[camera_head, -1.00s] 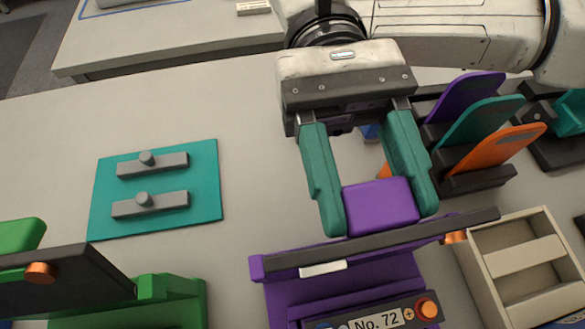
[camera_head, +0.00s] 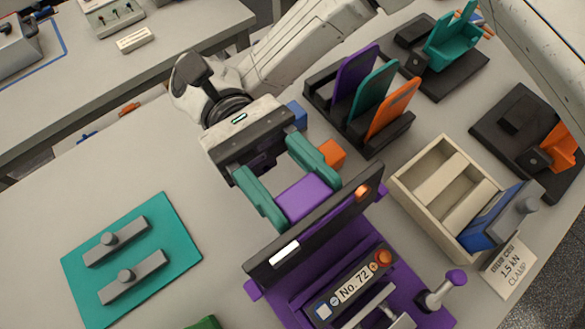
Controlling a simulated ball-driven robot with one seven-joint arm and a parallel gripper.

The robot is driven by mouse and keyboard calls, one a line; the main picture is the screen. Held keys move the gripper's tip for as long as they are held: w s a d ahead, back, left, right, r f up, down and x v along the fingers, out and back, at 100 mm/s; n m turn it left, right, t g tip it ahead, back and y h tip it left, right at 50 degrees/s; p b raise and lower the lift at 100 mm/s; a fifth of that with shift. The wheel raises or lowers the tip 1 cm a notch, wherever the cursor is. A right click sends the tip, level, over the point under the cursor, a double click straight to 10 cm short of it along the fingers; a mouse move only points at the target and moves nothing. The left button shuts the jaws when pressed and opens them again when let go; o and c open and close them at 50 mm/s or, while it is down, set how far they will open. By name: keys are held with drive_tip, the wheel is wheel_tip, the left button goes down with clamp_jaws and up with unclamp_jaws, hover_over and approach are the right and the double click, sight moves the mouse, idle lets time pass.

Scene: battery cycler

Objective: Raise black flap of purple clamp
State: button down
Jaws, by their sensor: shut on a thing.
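The purple clamp (camera_head: 408,292) stands on the table at the lower middle, with a "No. 72" label on its front block. Its black flap (camera_head: 320,222) is tilted up, standing steeply above the purple base. A purple tab (camera_head: 303,196) sits at the flap's rear side. My gripper (camera_head: 290,188), with teal fingers, is shut on this purple tab, one finger on each side. The tab's lower part is hidden behind the flap.
A rack of coloured plates (camera_head: 372,90) stands behind. A teal mat (camera_head: 75,262) with grey bars lies left.

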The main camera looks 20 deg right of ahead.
sight(324, 231)
drive_tip(key=shift+f, duration=0.1)
drive_tip(key=shift+c, duration=2)
unclamp_jaws()
drive_tip(key=shift+r, duration=0.45)
wheel_tip(324, 231, up, 3)
drive_tip(key=shift+f+p, duration=0.1)
drive_tip(key=shift+p, duration=0.9)
drive_tip(key=s+d+r+b, duration=0.2)
drive_tip(key=s+d+r, duration=0.1)
drive_tip(key=s+r, duration=0.6)
drive_tip(key=s, duration=0.4)
drive_tip(key=shift+s+r, duration=0.2)
drive_tip(key=shift+s, duration=0.1)
